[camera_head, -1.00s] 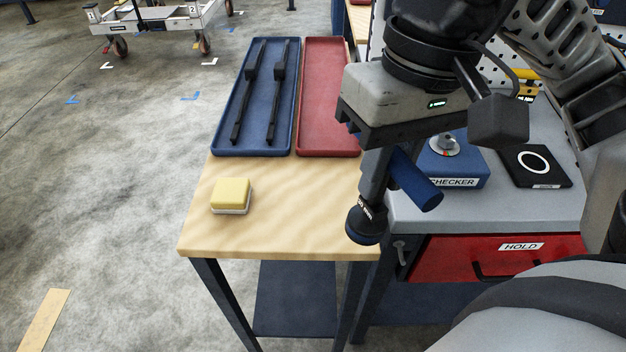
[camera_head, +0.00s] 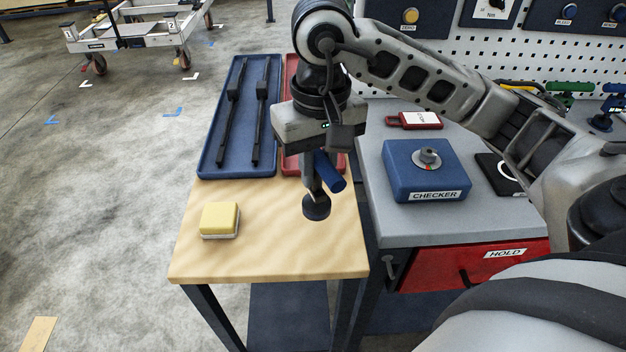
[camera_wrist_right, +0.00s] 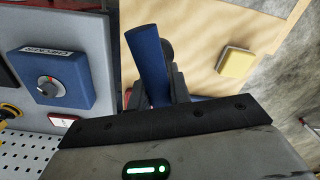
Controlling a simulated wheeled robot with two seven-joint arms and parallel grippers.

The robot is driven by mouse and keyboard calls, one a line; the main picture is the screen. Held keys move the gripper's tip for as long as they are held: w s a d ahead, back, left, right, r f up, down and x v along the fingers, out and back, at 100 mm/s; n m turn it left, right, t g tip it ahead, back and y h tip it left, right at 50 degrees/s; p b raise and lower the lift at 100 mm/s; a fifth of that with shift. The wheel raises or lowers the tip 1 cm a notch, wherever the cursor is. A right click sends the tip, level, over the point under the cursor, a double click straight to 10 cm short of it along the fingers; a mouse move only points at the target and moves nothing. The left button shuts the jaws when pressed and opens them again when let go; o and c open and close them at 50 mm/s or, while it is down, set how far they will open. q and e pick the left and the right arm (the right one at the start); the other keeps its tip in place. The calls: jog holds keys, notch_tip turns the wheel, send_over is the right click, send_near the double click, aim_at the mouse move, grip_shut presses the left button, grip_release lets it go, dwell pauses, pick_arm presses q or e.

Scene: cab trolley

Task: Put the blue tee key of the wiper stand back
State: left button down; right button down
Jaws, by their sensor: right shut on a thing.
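My right gripper (camera_head: 314,172) is shut on the blue tee key (camera_head: 329,172). The blue cross handle sits tilted at the jaws, and a dark shaft hangs down to a round black end (camera_head: 316,207). The key appears in front of the right part of the wooden table top; its height above it is hard to tell. In the right wrist view the blue handle (camera_wrist_right: 149,62) stands between the fingers. At the right edge of the head view are green (camera_head: 573,87) and blue (camera_head: 614,88) handles near the pegboard. I cannot tell which stand is the wiper stand. My left gripper is out of view.
A blue tray (camera_head: 205,160) with two wiper arms and a partly hidden red tray (camera_head: 289,68) lie behind. A yellow block (camera_head: 219,219) sits on the wooden table (camera_head: 270,262). The blue CHECKER box (camera_head: 425,170) and a red tag (camera_head: 415,120) are on the grey bench (camera_head: 400,225).

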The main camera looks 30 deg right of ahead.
aim_at(312, 198)
jog(key=shift+w+f, duration=0.2)
jog(key=shift+w+a+f+p, duration=0.15)
jog(key=shift+f+p, duration=0.15)
jog(key=shift+f, duration=0.65)
jog(key=shift+w+d+f+p, duration=0.1)
jog(key=shift+f+p, duration=0.15)
jog(key=shift+f, duration=0.7)
jog(key=c, duration=1.3)
grip_release()
jog(key=shift+r, duration=0.1)
notch_tip(312, 198, up, 12)
jog(key=shift+f, duration=0.1)
